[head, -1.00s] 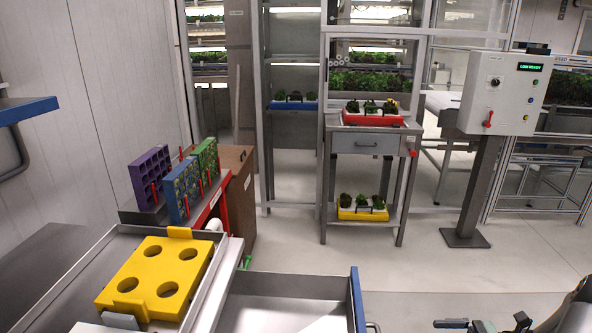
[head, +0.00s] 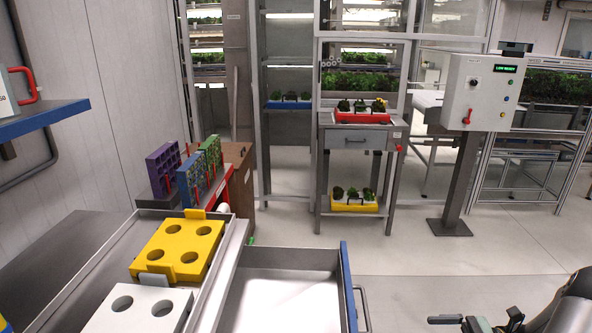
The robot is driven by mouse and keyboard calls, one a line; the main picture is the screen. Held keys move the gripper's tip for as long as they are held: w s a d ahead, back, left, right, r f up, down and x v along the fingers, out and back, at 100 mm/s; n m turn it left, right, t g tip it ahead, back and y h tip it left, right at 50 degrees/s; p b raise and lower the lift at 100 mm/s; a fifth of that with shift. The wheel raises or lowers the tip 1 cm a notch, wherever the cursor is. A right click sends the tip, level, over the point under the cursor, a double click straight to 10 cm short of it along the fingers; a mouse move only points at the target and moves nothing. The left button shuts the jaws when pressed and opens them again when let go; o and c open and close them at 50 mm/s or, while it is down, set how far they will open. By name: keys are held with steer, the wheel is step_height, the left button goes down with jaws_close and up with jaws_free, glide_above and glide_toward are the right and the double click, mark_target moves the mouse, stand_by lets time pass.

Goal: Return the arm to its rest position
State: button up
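My arm (head: 570,303) shows at the bottom right corner of the head view, dark and cut off by the frame edge. Parts of my gripper (head: 480,322) show beside it, low at the bottom edge, over the pale floor. Most of the gripper is cut off, so I cannot tell whether its fingers are apart. I see nothing held in the part that shows.
A steel bench on the left holds a yellow holed tray (head: 180,249) and a white one (head: 140,309). A blue-edged drawer (head: 346,285) stands open beside it. A control box (head: 480,92), a small table (head: 357,139) and plant trays stand behind. Floor between is clear.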

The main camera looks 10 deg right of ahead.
steer(key=w+a+r+n+g+h, duration=0.1)
steer(key=a+r+n+g+h, duration=0.35)
steer(key=a, duration=0.45)
steer(key=s+a+r+n+h+p, duration=0.1)
steer(key=s+a+r+n+h, duration=0.3)
steer(key=a+n, duration=0.4)
steer(key=s+a+r+n+t+h+p, duration=0.1)
steer(key=s+a+r+n+h+p, duration=0.1)
steer(key=s+a+r+n+h, duration=0.2)
steer(key=s+a+n+h, duration=0.2)
steer(key=a+n+h, duration=0.2)
steer(key=h, duration=0.1)
steer(key=shift+a, duration=0.4)
